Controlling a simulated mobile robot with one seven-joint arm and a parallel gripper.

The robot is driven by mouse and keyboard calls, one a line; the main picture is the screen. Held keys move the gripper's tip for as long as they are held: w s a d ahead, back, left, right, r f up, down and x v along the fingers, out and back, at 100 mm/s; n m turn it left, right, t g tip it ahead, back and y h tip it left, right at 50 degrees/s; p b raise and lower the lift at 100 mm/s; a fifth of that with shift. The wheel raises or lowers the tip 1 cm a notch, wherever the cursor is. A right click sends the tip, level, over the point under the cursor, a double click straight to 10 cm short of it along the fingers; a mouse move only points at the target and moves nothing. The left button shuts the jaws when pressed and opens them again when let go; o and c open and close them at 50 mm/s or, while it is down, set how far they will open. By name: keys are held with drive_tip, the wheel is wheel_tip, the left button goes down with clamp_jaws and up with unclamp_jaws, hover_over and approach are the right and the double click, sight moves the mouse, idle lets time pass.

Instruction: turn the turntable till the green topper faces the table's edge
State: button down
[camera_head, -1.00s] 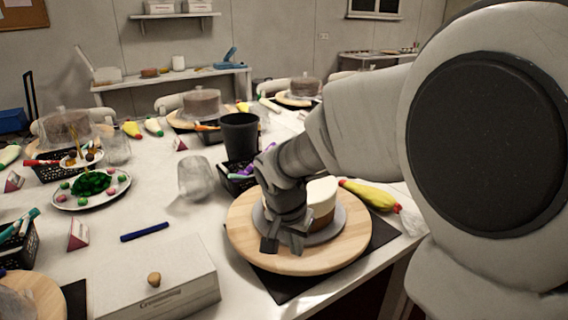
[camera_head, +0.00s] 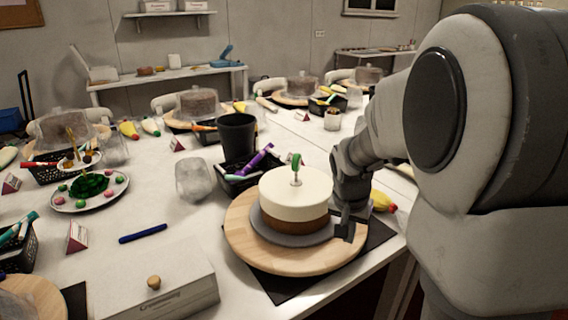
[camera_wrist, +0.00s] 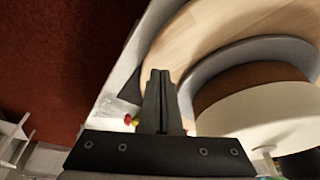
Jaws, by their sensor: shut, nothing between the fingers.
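The wooden turntable (camera_head: 240,237) stands near the table's front right edge, partly over a dark mat. On it a grey board (camera_head: 262,228) carries a round cake (camera_head: 292,203), white above and brown below. The green topper (camera_head: 296,161) stands upright on a metal stem at the cake's top. My gripper (camera_head: 345,229) is shut and empty, low at the turntable's right side beside the cake. In the wrist view my gripper (camera_wrist: 160,78) is over the wood, close to the grey board's rim (camera_wrist: 222,62). I cannot tell whether it touches the turntable.
A black cup (camera_head: 238,135), a clear jar (camera_head: 194,180) and a black basket (camera_head: 236,182) of coloured tubes stand behind the turntable. A lidded white box (camera_head: 160,290) is at the front left. A yellow piping bag (camera_head: 383,202) lies behind my gripper.

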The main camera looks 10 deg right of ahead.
sight(346, 250)
drive_tip(key=shift+f, duration=0.2)
drive_tip(key=shift+f+b, duration=1.2)
drive_tip(key=shift+f, duration=0.15)
drive_tip(key=shift+a+r, duration=0.1)
drive_tip(key=shift+a, duration=0.05)
drive_tip(key=a, duration=0.2)
drive_tip(key=s+a, duration=0.1)
drive_tip(key=a, duration=0.3)
drive_tip(key=shift+s, duration=0.35)
drive_tip(key=shift+w+a+b, duration=0.15)
drive_tip(key=shift+a+b, duration=0.25)
drive_tip(key=shift+a, duration=1.15)
drive_tip(key=shift+w+a+b, duration=0.15)
drive_tip(key=shift+a+b, duration=0.2)
drive_tip(key=shift+a, duration=1.15)
